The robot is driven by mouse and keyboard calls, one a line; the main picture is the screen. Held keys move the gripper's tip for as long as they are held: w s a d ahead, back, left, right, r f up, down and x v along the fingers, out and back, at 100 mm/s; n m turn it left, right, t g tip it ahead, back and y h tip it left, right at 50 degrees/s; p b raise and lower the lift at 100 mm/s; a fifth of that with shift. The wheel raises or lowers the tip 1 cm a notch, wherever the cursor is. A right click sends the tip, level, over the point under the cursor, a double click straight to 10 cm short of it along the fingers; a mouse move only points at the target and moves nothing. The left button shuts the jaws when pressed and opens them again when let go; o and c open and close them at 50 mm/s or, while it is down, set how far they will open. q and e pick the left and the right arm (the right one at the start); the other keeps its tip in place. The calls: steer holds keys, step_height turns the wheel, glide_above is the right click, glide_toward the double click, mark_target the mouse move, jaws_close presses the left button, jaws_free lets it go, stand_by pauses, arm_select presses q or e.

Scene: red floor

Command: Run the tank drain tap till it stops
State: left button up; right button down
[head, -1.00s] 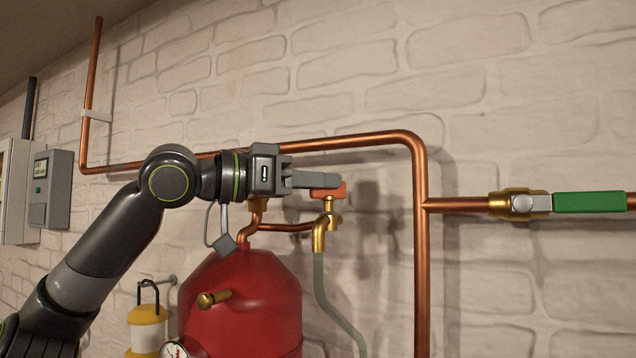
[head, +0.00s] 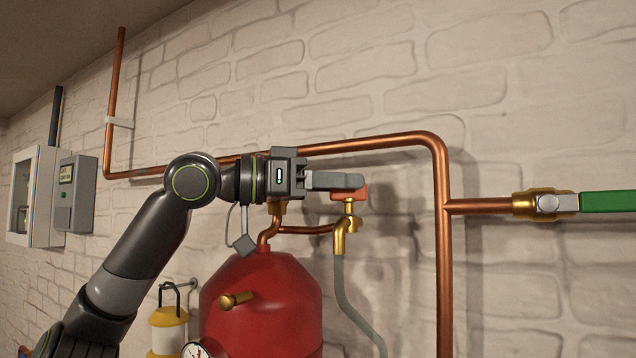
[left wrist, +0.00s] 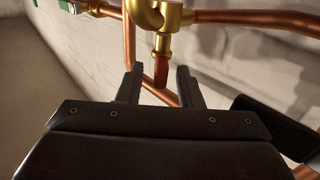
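The drain tap (head: 347,232) is brass, with an orange-red handle (head: 360,195) on top and a grey hose (head: 345,290) below its spout. It stands beside the top of the red tank (head: 265,305). My left gripper (head: 345,182) is at the handle, its near finger in front of and covering the handle's upper part. In the left wrist view the handle (left wrist: 161,72) lies between the two fingers (left wrist: 160,88), with a gap on each side. The gripper is open there. My right gripper is in neither view.
Copper pipes (head: 445,260) run along the brick wall above and right of the tap. A brass valve with a green lever (head: 610,202) is at the right. A yellow lantern (head: 168,330) hangs left of the tank; grey boxes (head: 76,195) are on the wall.

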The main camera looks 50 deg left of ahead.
arm_select(q)
steer(key=shift+s+a+f+b, duration=0.1)
steer(key=shift+s+a+b, duration=0.15)
steer(key=shift+s+b, duration=0.2)
steer(key=b+v, duration=0.6)
steer(key=v, duration=1)
steer(key=shift+s, duration=0.25)
